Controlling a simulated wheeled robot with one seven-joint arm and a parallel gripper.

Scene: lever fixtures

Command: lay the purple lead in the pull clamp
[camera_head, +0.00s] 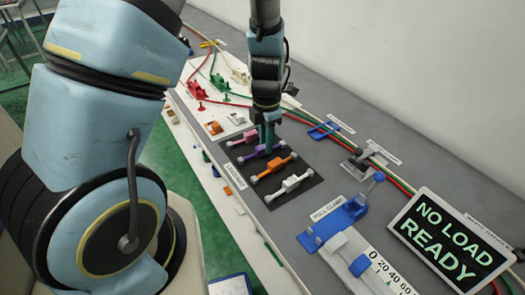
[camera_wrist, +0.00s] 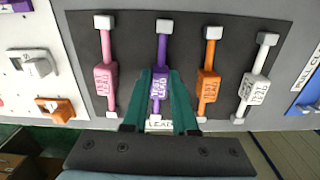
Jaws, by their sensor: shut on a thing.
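The purple lead (camera_wrist: 160,60) lies on a dark mat between a pink lead and an orange lead, with a small white block at each end. In the head view the purple lead (camera_head: 256,153) is partly hidden behind my fingers. My gripper (camera_wrist: 160,95) is shut on the middle of the purple lead, its green fingers on either side; it also shows in the head view (camera_head: 267,138). The lead appears to be still on the mat. The blue pull clamp (camera_head: 338,222) stands apart, nearer the camera; only its edge (camera_wrist: 307,106) shows in the wrist view.
The pink lead (camera_wrist: 105,75), orange lead (camera_wrist: 208,80) and white lead (camera_wrist: 252,85) lie close beside the purple one. A sign reading "NO LOAD READY" (camera_head: 448,238) stands right of the clamp. Another blue fixture (camera_head: 323,130) and a grey one (camera_head: 360,160) stand behind the mat.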

